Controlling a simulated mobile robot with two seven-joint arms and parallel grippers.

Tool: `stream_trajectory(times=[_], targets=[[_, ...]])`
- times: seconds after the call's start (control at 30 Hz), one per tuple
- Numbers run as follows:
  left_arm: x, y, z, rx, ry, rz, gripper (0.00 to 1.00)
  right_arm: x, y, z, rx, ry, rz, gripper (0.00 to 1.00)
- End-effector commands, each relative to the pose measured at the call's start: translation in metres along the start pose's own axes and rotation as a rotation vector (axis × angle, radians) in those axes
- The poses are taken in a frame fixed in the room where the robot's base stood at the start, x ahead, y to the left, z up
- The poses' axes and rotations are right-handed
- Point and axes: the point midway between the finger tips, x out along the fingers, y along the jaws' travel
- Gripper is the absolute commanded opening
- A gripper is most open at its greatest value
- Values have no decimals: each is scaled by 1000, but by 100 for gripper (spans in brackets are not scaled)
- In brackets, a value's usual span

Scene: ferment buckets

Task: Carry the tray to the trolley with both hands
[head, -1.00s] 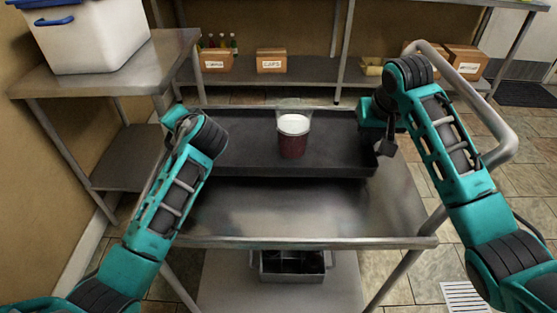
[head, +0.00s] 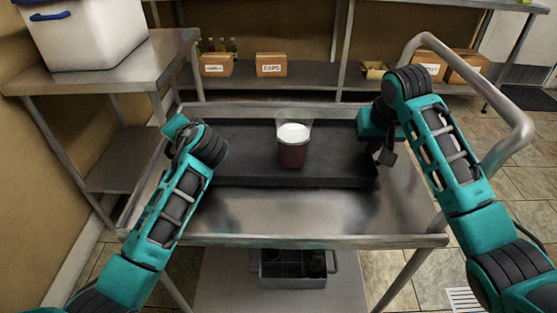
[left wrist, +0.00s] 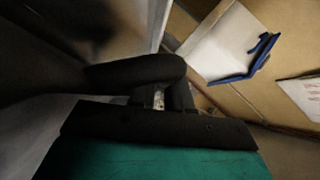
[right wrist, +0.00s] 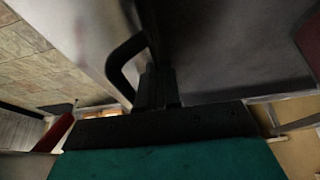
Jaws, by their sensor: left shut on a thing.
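The dark tray (head: 240,177) is over the trolley's top shelf (head: 290,212), lying level; I cannot tell whether it touches the metal. A dark red tub with a white top (head: 292,148) stands upright on it. My left gripper is hidden behind its forearm in the head view. In the left wrist view, my left gripper (left wrist: 160,97) is shut on the tray's dark handle (left wrist: 140,70). My right gripper (head: 384,152) is at the tray's right end. In the right wrist view, its fingers (right wrist: 160,88) are beside the tray's looped handle (right wrist: 118,65); their grip is unclear.
A steel table (head: 120,75) with a white bin (head: 95,35) stands at the left. A rear shelf holds cardboard boxes (head: 271,65) and bottles. The trolley's push handle (head: 510,110) rises at the right. A divided caddy (head: 293,270) is on the lower shelf.

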Motion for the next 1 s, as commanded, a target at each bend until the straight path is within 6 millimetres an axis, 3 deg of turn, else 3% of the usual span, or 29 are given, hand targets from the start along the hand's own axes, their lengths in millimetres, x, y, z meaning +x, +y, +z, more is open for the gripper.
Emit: stream_trajectory(times=[0.1,0.13,0.37,0.77,1.0], targets=[[3,7,2,-1,3,-2,0,7,-1,2,0,4,-2,0],[2,5,2,0,1,1,21,5,0,2,0,1,-1,7],[2,5,2,1,0,1,43,5,0,2,0,1,-1,29],[1,4,2,3,-3,5,43,1,1,0,1,0,2,29],[-8,-16,-7,2,-2,3,43,-19,1,-8,1,1,2,29]])
